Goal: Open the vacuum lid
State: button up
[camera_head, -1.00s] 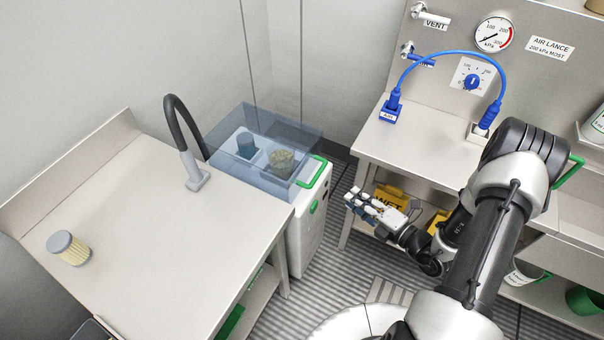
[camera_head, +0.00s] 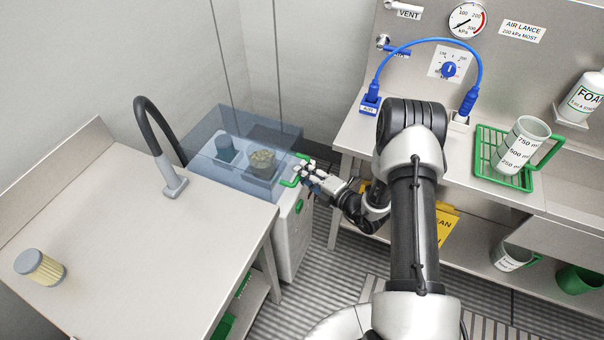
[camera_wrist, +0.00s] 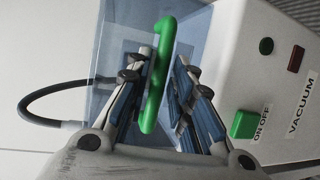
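The vacuum unit (camera_head: 296,240) is a white cabinet with a clear bluish lid (camera_head: 205,170), which is down over a teal cup and a container of yellowish bits. The lid's green handle (camera_head: 290,183) is on its right side. My gripper (camera_head: 308,176) is at that handle. In the wrist view the green handle (camera_wrist: 157,75) stands between the two fingers of my gripper (camera_wrist: 165,95). The fingers are apart, with a visible gap on the right side of the handle; the left finger is very close to it, and contact cannot be told.
A green button (camera_wrist: 243,124) and VACUUM label are on the cabinet front. A steel table (camera_head: 150,235) with a black hose (camera_head: 150,125) and a ribbed yellowish filter (camera_head: 40,267) is at left. A bench (camera_head: 455,150) with a blue hose and a jug (camera_head: 522,145) is at right.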

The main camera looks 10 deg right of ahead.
jog(key=shift+x, duration=0.85)
grip_shut()
